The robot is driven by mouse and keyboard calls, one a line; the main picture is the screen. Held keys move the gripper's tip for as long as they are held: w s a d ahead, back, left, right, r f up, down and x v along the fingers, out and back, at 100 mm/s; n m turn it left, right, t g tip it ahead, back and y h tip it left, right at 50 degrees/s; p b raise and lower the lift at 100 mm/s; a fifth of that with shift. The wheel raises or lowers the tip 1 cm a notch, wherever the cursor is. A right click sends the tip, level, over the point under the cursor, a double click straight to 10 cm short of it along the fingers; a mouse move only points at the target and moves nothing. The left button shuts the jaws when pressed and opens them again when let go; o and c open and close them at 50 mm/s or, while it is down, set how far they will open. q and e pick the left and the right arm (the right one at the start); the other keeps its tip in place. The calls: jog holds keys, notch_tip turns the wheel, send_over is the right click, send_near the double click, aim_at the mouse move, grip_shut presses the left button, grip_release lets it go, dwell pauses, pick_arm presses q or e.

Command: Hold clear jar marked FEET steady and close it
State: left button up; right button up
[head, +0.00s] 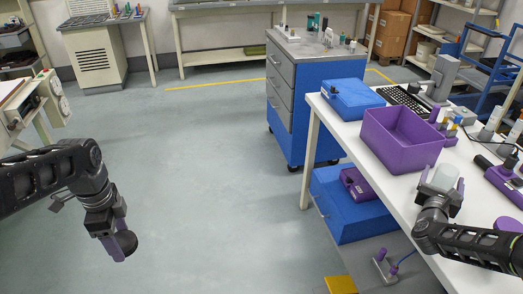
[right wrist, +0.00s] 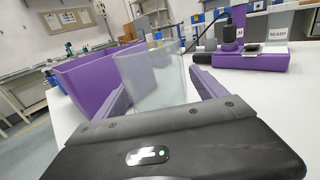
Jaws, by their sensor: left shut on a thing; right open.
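The clear jar (head: 444,177) stands on the white table at the right in the head view, and its FEET marking cannot be read. My right gripper (head: 440,186) is open, with its purple fingers on either side of the jar. The right wrist view shows the see-through jar (right wrist: 152,76) between the two fingers; contact with them is hard to tell. My left gripper (head: 118,250) hangs over the floor at the left, far from the jar. It is shut on a dark round thing (head: 127,242), which looks like a lid.
A purple bin (head: 402,156) stands just behind the jar on the white table (head: 397,188). A blue case (head: 352,97) and a keyboard (head: 403,101) lie farther back. A purple device (head: 505,183) lies right of the jar. The floor around my left gripper is clear.

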dwell(0.5)
jog(key=c, duration=1.5)
jog(key=shift+r, duration=0.1)
pick_arm(q)
jog(key=shift+f, duration=0.2)
pick_arm(e)
notch_tip(320, 180, up, 10)
jog(key=shift+f, duration=0.1)
jog(key=o, duration=0.8)
grip_shut()
